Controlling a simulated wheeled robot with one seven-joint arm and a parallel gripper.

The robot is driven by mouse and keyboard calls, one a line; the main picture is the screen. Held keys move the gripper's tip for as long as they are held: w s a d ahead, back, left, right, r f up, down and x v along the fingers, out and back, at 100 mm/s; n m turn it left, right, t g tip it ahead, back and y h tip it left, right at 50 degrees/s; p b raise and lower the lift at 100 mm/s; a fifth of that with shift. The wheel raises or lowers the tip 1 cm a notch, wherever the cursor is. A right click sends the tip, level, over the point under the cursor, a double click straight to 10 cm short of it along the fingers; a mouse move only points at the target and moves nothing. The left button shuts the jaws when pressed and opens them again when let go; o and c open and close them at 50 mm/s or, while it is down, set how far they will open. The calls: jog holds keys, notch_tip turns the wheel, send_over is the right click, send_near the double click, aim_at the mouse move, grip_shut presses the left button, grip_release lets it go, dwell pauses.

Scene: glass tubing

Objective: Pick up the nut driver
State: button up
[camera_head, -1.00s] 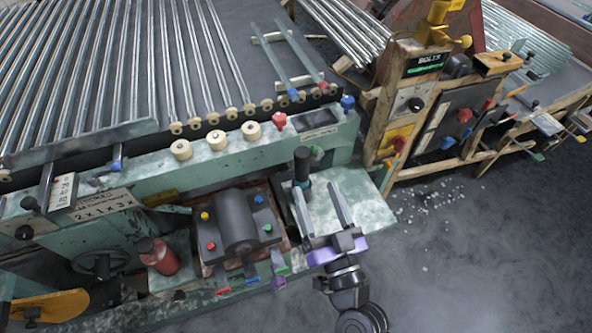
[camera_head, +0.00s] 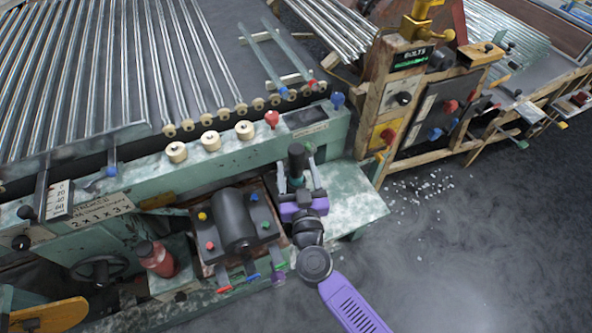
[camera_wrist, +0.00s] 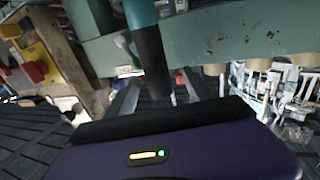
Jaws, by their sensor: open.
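The nut driver (camera_head: 297,157), a dark cylinder with a teal lower part, stands upright on the pale green ledge (camera_head: 352,203) at the right end of the bench in the head view. My gripper (camera_head: 298,170) is open, with its fingers on either side of it. The wrist view shows the dark cylinder and teal part of the nut driver (camera_wrist: 152,62) between my two fingers (camera_wrist: 158,92). Space shows beside it, so I see no grip on it. My gripper's body hides its lower end in the head view.
A dark roller (camera_head: 236,228) on a brown base with coloured knobs stands close left of my gripper. The green bench wall (camera_head: 240,150) rises just behind the nut driver. The ledge is bare to the right.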

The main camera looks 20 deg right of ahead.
jog(key=x, duration=0.4)
jog(key=shift+d+f+b, duration=0.25)
jog(key=shift+b, duration=0.1)
grip_shut()
jog(key=shift+r, duration=0.2)
